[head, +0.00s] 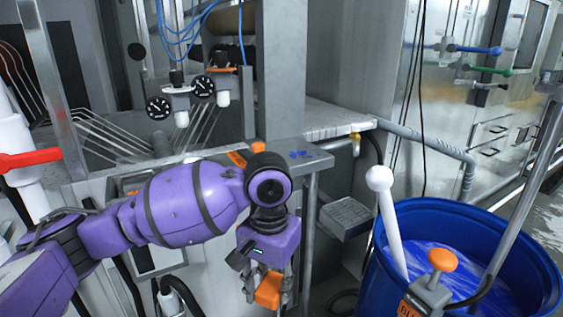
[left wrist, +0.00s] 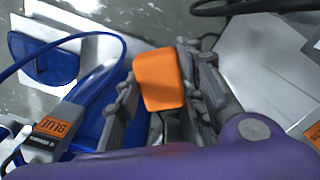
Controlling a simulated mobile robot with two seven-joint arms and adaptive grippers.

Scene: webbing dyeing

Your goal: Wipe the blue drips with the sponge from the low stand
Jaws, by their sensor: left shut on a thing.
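The orange sponge (head: 268,291) is held between the fingers of my left gripper (head: 268,285), low in front of the grey machine. In the left wrist view the sponge (left wrist: 160,80) sits between both fingers (left wrist: 165,90), with one finger on each side. The blue drips (head: 300,154) are small marks on the grey machine ledge (head: 320,146), above and to the right of the gripper. A low grey box-like stand (head: 345,217) is right of the gripper, with nothing seen on its top. My right gripper does not show.
A blue drum (head: 535,255) of blue liquid stands at the right, with a white rod (head: 390,220) and an orange-knobbed fitting (head: 442,261). A post (head: 272,70) rises behind the ledge. Gauges (head: 180,98) hang left of it. A pipe rail (head: 425,140) runs right.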

